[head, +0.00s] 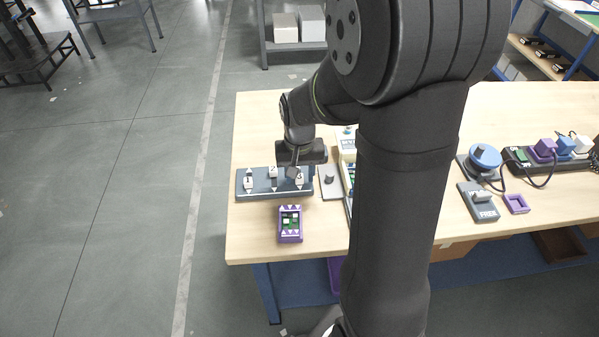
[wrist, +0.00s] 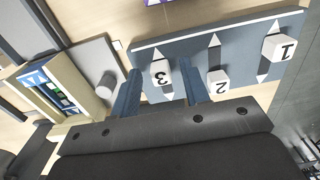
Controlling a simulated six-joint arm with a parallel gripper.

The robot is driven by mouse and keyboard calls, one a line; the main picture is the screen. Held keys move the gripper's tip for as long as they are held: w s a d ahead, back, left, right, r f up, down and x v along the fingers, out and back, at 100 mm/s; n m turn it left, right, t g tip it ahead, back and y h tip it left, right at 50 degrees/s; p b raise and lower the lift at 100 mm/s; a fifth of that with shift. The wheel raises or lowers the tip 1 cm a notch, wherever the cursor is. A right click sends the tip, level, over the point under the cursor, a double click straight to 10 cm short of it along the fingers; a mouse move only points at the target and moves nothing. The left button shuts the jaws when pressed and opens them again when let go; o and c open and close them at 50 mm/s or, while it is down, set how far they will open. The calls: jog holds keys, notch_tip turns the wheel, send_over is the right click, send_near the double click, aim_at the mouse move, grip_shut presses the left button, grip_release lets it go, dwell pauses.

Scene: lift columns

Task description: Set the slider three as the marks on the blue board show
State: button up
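The blue-grey board (head: 240,190) lies near the table's left edge; it also shows in the wrist view (wrist: 240,45). It carries three white slider knobs, each on its own track with pointed marks. Knob 3 (wrist: 160,73) is on the left in the wrist view, knob 2 (wrist: 217,82) in the middle and knob 1 (wrist: 278,47) on the right. My gripper (head: 297,168) points down at the board. In the wrist view its fingers (wrist: 161,88) are apart, one either side of knob 3. I cannot tell whether they touch it.
A grey plate with a round knob (head: 329,180) lies close beside the board. A purple box (head: 290,238) stands in front of it. A FREE-labelled device (head: 484,208), a blue dial (head: 485,156) and a power strip (head: 517,164) are farther right. My arm hides the table's middle.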

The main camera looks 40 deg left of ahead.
aim_at(299, 177)
notch_tip(299, 177, up, 17)
jog(key=shift+r, duration=0.2)
dwell(0.3)
jog(key=shift+f, duration=0.1)
dwell(0.4)
notch_tip(299, 177, down, 17)
jog(key=shift+f, duration=0.1)
jog(key=shift+w+a, duration=0.15)
dwell(0.4)
